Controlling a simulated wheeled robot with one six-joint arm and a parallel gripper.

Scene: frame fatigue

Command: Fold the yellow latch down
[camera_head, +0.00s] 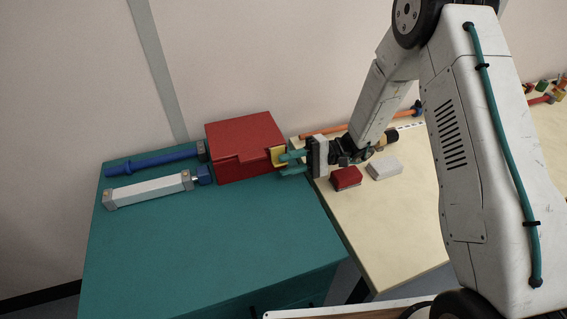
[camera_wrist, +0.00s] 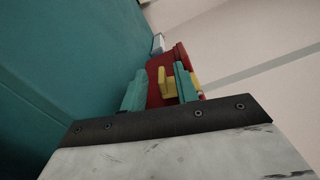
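The red box (camera_head: 240,137) stands closed on the teal cabinet top, near its right edge. The yellow latch (camera_head: 276,154) is on the box's right side, partly covered by my fingers. In the wrist view the latch (camera_wrist: 164,84) sticks out from the red box (camera_wrist: 154,95) toward the camera, and part of it shows beyond the right finger. My gripper (camera_head: 283,165) has teal fingers spread apart at the latch. In the wrist view my gripper (camera_wrist: 159,72) is open, with the latch between its fingers, nearer the right one. I cannot tell whether they touch.
On the teal cabinet (camera_head: 215,235), a blue rod (camera_head: 150,161) and a pale cylinder (camera_head: 150,189) lie left of the box. A red block (camera_head: 345,179) and a white block (camera_head: 384,167) sit on the pale table (camera_head: 385,230). An orange rod (camera_head: 345,126) lies behind.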

